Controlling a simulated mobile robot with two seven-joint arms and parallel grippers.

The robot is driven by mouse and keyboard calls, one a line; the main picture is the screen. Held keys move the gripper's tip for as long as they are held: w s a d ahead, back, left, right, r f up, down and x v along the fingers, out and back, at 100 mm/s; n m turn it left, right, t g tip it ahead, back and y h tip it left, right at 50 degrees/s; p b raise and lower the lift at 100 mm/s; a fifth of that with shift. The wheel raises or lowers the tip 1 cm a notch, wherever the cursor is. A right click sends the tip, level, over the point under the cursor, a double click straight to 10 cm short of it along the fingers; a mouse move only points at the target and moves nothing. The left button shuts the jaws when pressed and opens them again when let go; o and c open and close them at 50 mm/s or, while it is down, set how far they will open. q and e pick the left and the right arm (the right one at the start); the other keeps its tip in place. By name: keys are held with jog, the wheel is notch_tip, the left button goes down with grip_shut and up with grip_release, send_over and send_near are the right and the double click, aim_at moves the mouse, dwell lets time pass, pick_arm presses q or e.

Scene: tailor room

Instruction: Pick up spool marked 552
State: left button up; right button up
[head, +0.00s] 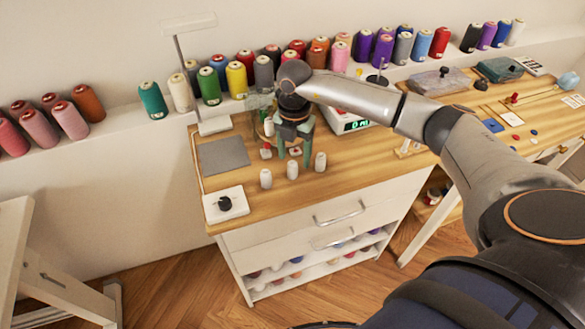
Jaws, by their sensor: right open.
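Several small white spools stand upright on the wooden tabletop: a left one (266,179), a middle one (292,170), a right one (320,162) and one farther back (269,127). Their markings are too small to read, so I cannot tell which is 552. My right gripper (294,157) points down just behind the front spools, with its fingers apart and nothing visible between them. The wrist hides part of the table behind it. My left gripper is not in view.
A digital scale (353,122) stands right of the gripper. A grey mat (224,156), a white box with a black knob (225,204) and a lamp (188,24) are on the left. Large coloured thread cones (236,80) line the back ledge. The front edge lies close to the spools.

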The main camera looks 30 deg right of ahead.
aim_at(293, 166)
jog(key=f, duration=0.4)
jog(key=shift+a+f, duration=0.2)
jog(key=shift+a, duration=0.05)
jog(key=shift+c, duration=0.2)
grip_shut()
